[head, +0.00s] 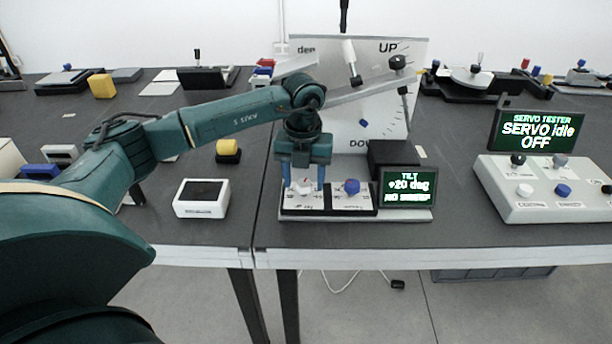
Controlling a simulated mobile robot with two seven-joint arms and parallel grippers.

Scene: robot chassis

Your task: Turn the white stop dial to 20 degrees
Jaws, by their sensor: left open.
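The white stop dial (304,187) sits on the left plate of the low control box at the front middle of the table. My left gripper (304,183) points straight down over it, its two blue fingers open, one on each side of the dial. I cannot tell whether the fingers touch it. The gripper partly hides the dial and its scale, so its angle cannot be read. A small screen (407,187) right of the box reads "TILT +20 deg"; its bottom line is too blurred to read. My right gripper is not in view.
A blue dial (351,187) stands close to the right of the white one. Behind rises a white board (375,125) marked "UP" with a tilted bar. A white box (201,198) lies to the left, a servo tester panel (545,205) to the right.

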